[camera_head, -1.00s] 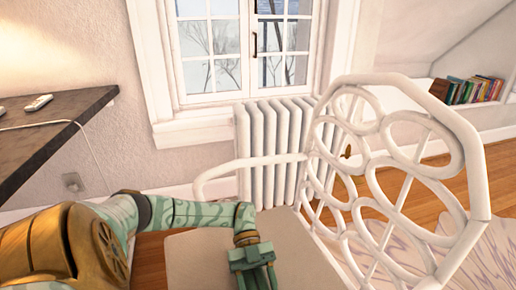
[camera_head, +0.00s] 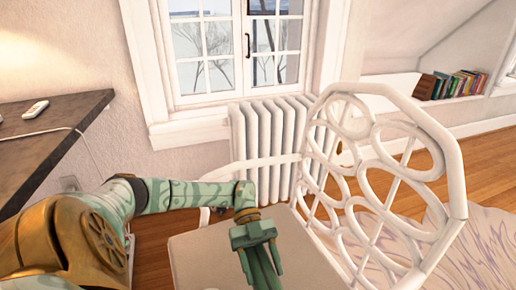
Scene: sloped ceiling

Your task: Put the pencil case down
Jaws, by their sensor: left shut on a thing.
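My left gripper (camera_head: 264,272) reaches in from the left on its green patterned arm and hangs over the beige seat (camera_head: 200,262) of a white chair. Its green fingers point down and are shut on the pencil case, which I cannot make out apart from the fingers. I cannot tell how much room is between the fingertips and the seat. My right gripper is not in view.
The chair's white looped backrest (camera_head: 458,215) rises just right of the gripper. A white radiator (camera_head: 268,135) stands behind the chair. A dark table (camera_head: 48,140) with a white remote (camera_head: 36,109) and a cord is at the left. Books (camera_head: 458,85) stand on a far ledge.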

